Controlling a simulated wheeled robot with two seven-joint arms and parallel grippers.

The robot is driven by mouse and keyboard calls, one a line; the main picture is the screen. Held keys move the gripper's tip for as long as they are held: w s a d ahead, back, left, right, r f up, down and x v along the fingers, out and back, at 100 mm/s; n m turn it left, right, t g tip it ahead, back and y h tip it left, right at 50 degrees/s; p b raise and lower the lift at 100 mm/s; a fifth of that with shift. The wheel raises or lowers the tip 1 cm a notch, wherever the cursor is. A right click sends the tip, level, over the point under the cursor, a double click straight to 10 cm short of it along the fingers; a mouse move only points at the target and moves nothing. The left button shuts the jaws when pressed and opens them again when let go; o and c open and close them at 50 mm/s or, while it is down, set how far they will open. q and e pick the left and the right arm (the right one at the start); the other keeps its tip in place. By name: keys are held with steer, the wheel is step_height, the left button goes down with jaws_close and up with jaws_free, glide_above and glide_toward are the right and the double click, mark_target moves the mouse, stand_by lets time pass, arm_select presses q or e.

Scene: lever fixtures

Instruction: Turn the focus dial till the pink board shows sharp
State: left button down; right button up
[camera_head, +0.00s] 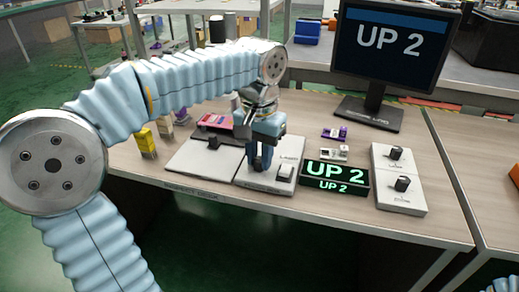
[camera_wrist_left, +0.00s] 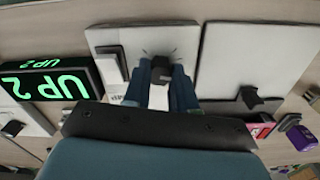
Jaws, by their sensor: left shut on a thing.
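My left gripper (camera_head: 258,160) reaches down onto a pale panel (camera_head: 270,186) at the middle of the table. Its blue fingers also show in the left wrist view (camera_wrist_left: 163,88), shut on a black dial (camera_wrist_left: 176,64) with small tick marks around it. The fingers mostly hide this dial in the head view. I cannot read a label that names it the focus dial. My right gripper is out of view.
A monitor (camera_head: 390,42) and a black display box (camera_head: 335,179) both read "UP 2". A white panel (camera_head: 398,204) with two black knobs stands right. A white switch (camera_head: 285,172) is close beside my gripper. Yellow (camera_head: 146,143) and purple pieces stand left.

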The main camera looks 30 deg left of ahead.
arm_select(q)
steer(key=m+p, duration=0.1)
steer(key=m, duration=1.1)
steer(key=shift+m, duration=0.3)
stand_by(0.4)
steer(key=c, duration=0.9)
jaws_free()
steer(key=shift+r, duration=0.1)
step_height(320, 180, up, 14)
steer(key=shift+f, duration=0.2)
